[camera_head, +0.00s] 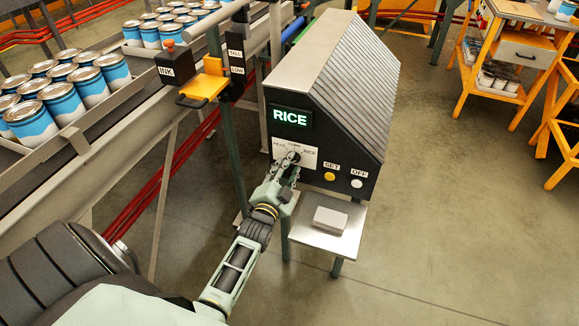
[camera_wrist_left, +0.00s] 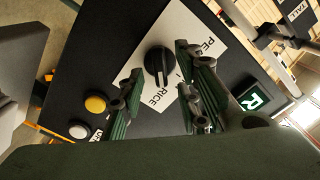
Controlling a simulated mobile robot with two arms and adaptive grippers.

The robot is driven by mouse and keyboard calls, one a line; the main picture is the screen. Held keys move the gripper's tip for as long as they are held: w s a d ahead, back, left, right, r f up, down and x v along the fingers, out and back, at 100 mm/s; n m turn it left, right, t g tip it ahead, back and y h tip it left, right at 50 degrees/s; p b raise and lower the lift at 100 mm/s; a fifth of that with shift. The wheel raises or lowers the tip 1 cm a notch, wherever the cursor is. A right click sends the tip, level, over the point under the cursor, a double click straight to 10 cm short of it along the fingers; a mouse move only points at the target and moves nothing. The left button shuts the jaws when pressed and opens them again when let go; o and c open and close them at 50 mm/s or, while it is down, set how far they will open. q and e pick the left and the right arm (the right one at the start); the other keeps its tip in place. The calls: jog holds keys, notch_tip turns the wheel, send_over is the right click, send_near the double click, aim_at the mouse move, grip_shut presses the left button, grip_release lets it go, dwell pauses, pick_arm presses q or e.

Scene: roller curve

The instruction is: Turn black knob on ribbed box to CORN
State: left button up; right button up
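The ribbed box (camera_head: 330,80) stands right of the conveyor; its lit display (camera_head: 290,117) reads RICE. Its front has a white label plate (camera_head: 309,153) with words, partly hidden by my gripper in the head view. In the left wrist view the round black knob (camera_wrist_left: 157,63) sits on the white plate (camera_wrist_left: 192,32), its pale mark toward the word RICE. The word CORN is hidden there by a finger. My left gripper (camera_head: 288,160) is at the plate; in the wrist view its two fingers (camera_wrist_left: 162,100) are spread apart, with the knob showing between them, not clamped. My right gripper is not in view.
A yellow SET button (camera_head: 329,177) and a white OFF button (camera_head: 357,184) are right of the plate. A small shelf (camera_head: 315,238) with a grey block (camera_head: 331,220) juts out below. An INK box (camera_head: 173,64) and conveyor cans (camera_head: 62,102) are at left.

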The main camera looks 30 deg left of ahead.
pick_arm(q)
jog(key=shift+w+a, duration=0.1)
jog(key=shift+w, duration=0.25)
grip_shut()
